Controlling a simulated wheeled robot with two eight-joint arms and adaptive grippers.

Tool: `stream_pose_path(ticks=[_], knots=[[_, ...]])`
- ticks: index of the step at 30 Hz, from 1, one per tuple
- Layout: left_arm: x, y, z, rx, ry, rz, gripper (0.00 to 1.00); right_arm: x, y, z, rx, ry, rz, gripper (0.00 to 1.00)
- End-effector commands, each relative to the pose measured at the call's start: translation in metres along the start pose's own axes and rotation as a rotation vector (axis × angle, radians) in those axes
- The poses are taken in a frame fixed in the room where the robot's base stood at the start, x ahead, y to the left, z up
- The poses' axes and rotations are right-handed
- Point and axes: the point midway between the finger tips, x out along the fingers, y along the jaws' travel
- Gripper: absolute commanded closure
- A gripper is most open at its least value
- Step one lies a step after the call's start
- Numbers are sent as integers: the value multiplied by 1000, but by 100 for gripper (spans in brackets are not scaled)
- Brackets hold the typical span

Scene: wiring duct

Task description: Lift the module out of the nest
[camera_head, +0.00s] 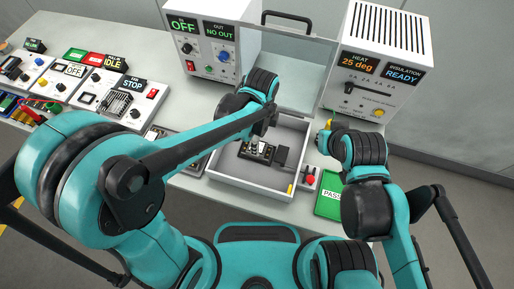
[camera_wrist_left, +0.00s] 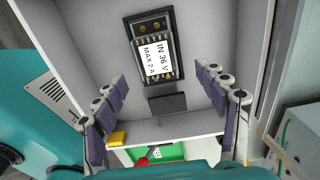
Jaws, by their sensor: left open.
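The module (camera_wrist_left: 152,62) has a white label reading "IN 36 V MAX 2 A" and sits in the black nest (camera_wrist_left: 131,42) in the left wrist view. In the head view the nest and module (camera_head: 257,152) are inside the grey open-topped box, partly hidden by my left gripper (camera_head: 258,137). My left gripper is open above them; in the wrist view its padded fingers stand wide apart (camera_wrist_left: 160,85), with nothing between them. My right gripper (camera_head: 324,140) is at the right of the box, mostly hidden by its own wrist, so its jaws cannot be made out.
The grey box (camera_head: 236,186) has walls around the nest, and a clear lid (camera_head: 290,85) stands raised behind it. A red button (camera_head: 310,180) and green PASS plate (camera_head: 328,201) lie to its right. Instrument cabinets (camera_head: 209,47) (camera_head: 377,64) stand behind.

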Motion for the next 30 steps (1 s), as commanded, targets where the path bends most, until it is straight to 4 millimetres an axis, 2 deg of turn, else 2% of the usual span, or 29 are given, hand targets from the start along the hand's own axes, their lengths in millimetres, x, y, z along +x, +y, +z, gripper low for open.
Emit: stream_pose_path(ticks=[12,21,22,29,30], knots=[[58,2,9,-4,0,-2,28,22,0,16,0,0,0,100],[62,3,9,-5,0,-2,28,22,0,16,0,0,0,100],[62,3,9,-5,0,-2,30,22,0,16,0,0,0,100],[62,3,9,-5,0,-2,91,22,0,16,0,0,0,100],[62,3,9,-5,0,-2,91,22,0,16,0,0,0,100]])
